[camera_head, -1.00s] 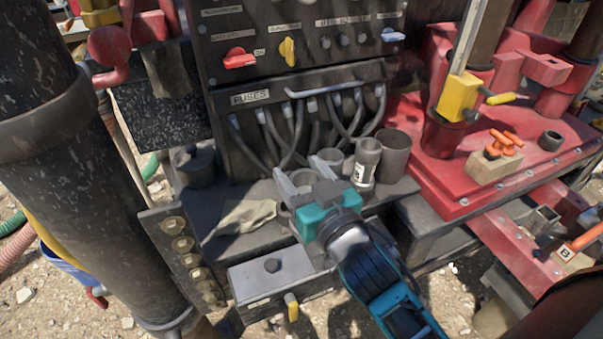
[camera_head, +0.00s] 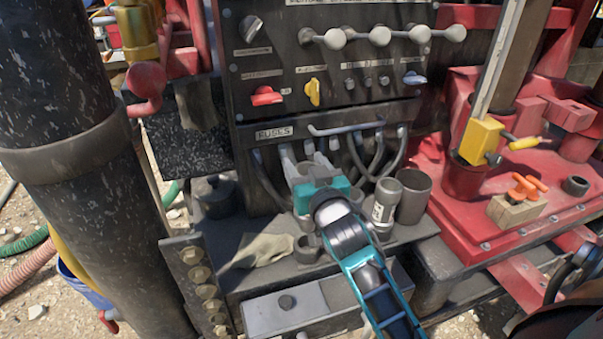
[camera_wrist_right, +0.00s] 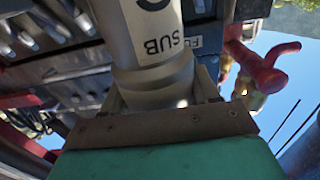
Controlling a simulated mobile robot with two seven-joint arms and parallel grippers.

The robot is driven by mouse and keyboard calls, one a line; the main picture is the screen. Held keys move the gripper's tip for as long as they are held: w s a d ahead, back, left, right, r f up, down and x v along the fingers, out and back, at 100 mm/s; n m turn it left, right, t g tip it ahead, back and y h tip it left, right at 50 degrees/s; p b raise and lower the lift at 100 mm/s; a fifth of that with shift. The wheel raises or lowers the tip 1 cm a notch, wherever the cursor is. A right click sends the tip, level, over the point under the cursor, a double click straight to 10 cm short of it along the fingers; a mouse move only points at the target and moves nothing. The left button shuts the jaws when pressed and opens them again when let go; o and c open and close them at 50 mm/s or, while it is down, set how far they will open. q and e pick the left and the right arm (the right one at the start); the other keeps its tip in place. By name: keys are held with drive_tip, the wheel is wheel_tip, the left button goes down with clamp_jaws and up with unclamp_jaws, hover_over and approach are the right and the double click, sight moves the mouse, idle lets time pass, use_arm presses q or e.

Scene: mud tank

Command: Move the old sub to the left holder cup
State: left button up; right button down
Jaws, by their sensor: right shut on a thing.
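My right gripper (camera_head: 312,160) is shut on a grey-beige cylinder marked "SUB" (camera_wrist_right: 158,45), seen close up in the right wrist view. In the head view the gripper is in front of the fuse panel's lower part, above the shelf, and mostly hides the held sub. Below the gripper, a small round holder cup (camera_head: 306,248) sits on the shelf, partly behind my arm. A light cylinder with a dark-lettered label (camera_head: 384,205) stands upright to the right of my arm. A wider grey cup (camera_head: 414,195) stands right beside it. My left gripper is not in view.
The fuse panel (camera_head: 275,133) with hanging cables rises behind the shelf. A beige cloth (camera_head: 258,250) lies left of the small cup. A dark lidded pot (camera_head: 215,195) stands at the back left. A thick black pipe (camera_head: 70,170) is left; a red platform (camera_head: 480,215) is right.

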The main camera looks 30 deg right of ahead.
drive_tip(key=shift+f, duration=0.65)
drive_tip(key=shift+a+f+b, duration=0.1)
drive_tip(key=shift+f+b, duration=1.95)
drive_tip(key=shift+f, duration=0.05)
drive_tip(key=shift+f+b, duration=0.7)
drive_tip(key=shift+f, duration=0.3)
drive_tip(key=shift+f+b, duration=0.3)
drive_tip(key=shift+f, duration=0.3)
